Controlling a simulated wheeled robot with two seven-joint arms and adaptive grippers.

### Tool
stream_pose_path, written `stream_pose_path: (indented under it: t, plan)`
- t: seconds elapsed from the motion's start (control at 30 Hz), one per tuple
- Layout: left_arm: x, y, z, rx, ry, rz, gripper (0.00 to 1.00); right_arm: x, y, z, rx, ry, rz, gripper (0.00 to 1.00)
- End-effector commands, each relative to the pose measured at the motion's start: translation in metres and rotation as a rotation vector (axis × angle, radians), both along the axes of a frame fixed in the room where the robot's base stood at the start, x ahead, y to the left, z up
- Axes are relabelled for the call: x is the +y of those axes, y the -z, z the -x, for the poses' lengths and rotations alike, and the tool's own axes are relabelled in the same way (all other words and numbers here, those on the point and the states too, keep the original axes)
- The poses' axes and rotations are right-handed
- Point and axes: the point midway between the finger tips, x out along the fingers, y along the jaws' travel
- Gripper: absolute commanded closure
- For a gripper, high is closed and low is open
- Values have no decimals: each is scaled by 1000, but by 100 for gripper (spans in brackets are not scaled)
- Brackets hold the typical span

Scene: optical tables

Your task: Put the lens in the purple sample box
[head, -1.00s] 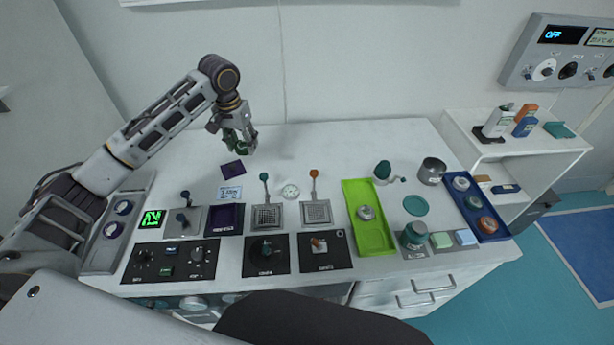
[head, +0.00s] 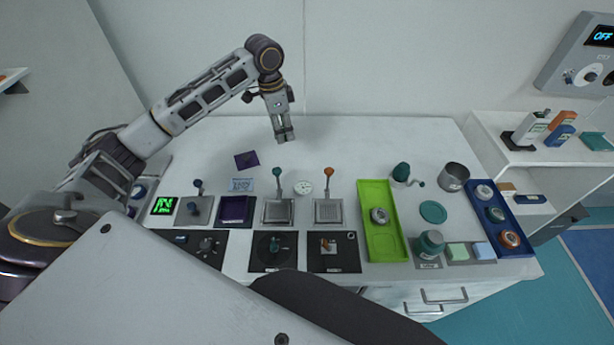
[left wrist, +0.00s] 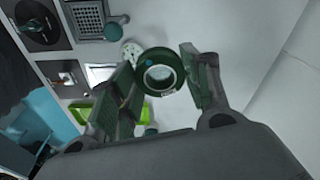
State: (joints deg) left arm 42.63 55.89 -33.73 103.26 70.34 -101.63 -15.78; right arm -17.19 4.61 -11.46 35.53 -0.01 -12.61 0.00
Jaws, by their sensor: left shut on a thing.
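My left gripper (head: 285,133) hangs over the back of the table with its fingers pointing down. It is shut on the lens, a dark green ring mount with a clear round centre (left wrist: 160,77), which shows between the fingers (left wrist: 164,88) in the left wrist view. I cannot make out the lens in the head view. The purple sample box (head: 235,211) is open and stands front left of the gripper, well apart from it. A flat purple piece (head: 246,159), perhaps its lid, lies behind the box. My right gripper is not in view.
Teal-handled (head: 277,172) and orange-handled (head: 328,172) levers stand upright right of the box. A small white dial (head: 303,188) lies between them. A green tray (head: 373,190), a metal cup (head: 453,177) and a blue tray (head: 476,187) are further right. The table's back strip is clear.

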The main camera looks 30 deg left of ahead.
Motion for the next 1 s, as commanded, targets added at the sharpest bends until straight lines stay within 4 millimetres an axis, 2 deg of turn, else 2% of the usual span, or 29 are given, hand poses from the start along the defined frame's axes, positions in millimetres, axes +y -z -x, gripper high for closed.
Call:
stream_pose_path:
  t: [0.5,0.7,1.0]
  plan:
    - [-1,0,7,0,390,2,77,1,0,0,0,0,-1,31]
    - [-1,0,7,-1,470,2,77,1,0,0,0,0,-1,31]
    - [-1,0,7,-1,490,1,77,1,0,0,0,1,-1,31]
